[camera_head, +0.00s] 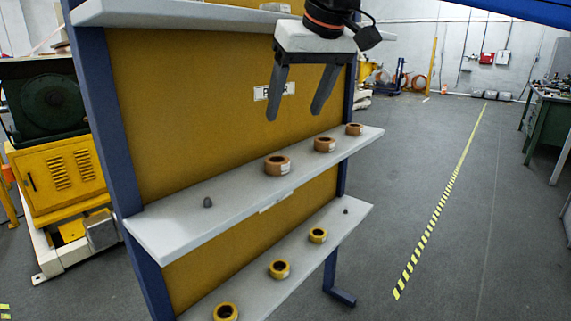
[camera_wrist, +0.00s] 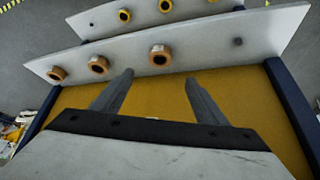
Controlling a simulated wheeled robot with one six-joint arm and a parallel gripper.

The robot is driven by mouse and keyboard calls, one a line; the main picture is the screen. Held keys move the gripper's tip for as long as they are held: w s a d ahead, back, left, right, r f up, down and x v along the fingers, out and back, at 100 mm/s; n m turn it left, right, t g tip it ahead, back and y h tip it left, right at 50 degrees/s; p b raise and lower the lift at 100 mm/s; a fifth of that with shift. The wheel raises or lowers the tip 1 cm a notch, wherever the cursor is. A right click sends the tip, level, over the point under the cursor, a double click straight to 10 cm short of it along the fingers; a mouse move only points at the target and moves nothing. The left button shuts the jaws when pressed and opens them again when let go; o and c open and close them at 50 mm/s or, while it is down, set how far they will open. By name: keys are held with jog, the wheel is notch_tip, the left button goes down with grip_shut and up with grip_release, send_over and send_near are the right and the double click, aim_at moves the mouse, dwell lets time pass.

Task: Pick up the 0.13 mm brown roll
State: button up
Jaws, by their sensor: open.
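Three brown rolls stand on the middle shelf in a slanting row: a near one (camera_head: 277,165), a middle one (camera_head: 325,144) and a far one (camera_head: 355,129). White labels show on their sides, too small to read, so I cannot tell which is 0.13 mm. My gripper (camera_head: 295,115) is open and empty, its fingers pointing down above the shelf, apart from all rolls. In the wrist view the open fingers (camera_wrist: 159,77) point toward the shelf, with the near roll (camera_wrist: 160,55) just beyond the gap; the other two (camera_wrist: 98,65) (camera_wrist: 57,73) are to the left.
A small grey object (camera_head: 208,202) sits on the middle shelf (camera_head: 160,237) at left. Several yellow rolls (camera_head: 279,269) stand on the lower shelf. The yellow back panel (camera_head: 180,110) and blue posts (camera_head: 100,110) bound the rack. Open floor (camera_head: 400,200) lies to the right.

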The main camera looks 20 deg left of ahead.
send_over(277, 165)
jog(key=d, duration=0.2)
notch_tip(277, 165, down, 9)
jog(key=shift+r, duration=0.1)
jog(key=shift+x, duration=2.7)
jog(key=shift+w+a+r, duration=0.1)
jog(key=shift+a+r, duration=0.05)
jog(key=c, duration=1.1)
